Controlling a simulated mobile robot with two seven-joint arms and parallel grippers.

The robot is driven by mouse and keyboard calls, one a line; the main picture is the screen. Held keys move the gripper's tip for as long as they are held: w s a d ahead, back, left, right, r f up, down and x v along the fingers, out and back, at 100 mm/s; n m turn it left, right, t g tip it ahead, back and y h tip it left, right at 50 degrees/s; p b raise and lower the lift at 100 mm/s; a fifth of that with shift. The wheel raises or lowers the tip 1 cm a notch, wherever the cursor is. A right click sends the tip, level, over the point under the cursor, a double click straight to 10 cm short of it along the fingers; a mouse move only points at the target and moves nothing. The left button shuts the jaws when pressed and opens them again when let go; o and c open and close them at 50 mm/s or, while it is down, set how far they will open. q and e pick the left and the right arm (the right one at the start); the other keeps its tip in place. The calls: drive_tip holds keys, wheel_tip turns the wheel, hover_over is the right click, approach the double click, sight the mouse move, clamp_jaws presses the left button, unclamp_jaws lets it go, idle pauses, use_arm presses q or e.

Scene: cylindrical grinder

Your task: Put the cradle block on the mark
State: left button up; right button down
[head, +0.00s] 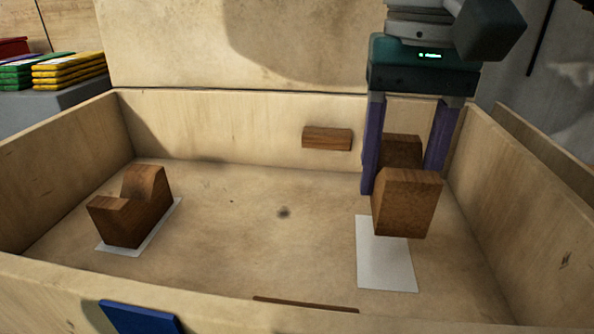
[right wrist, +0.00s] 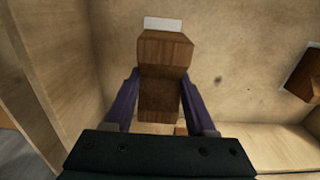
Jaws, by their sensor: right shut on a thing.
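A brown wooden cradle block (head: 407,203) with a raised part at each end is held between the purple fingers of my right gripper (head: 405,165). My right gripper is shut on it, and the block also shows in the right wrist view (right wrist: 165,52). The block appears above the tray floor, over the far end of a white rectangular mark (head: 386,262). A strip of that mark shows past the block in the right wrist view (right wrist: 163,23). A second cradle block (head: 143,200) stands on another white mark (head: 112,247) at the left. My left gripper is not in view.
A shallow wooden tray with high walls (head: 60,160) encloses the blocks; its right wall (head: 520,190) is close to my right gripper. A small wooden piece (head: 327,138) is at the back wall. Colored stacks (head: 68,70) sit outside at left. The tray's middle is clear.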

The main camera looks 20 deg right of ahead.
sight(382, 244)
drive_tip(key=shift+f, duration=3)
drive_tip(key=shift+b, duration=0.3)
drive_tip(key=shift+f, duration=0.15)
drive_tip(key=shift+c, duration=1.1)
unclamp_jaws()
wheel_tip(382, 244, up, 12)
drive_tip(key=shift+r+p, duration=0.2)
drive_tip(key=shift+p, duration=0.4)
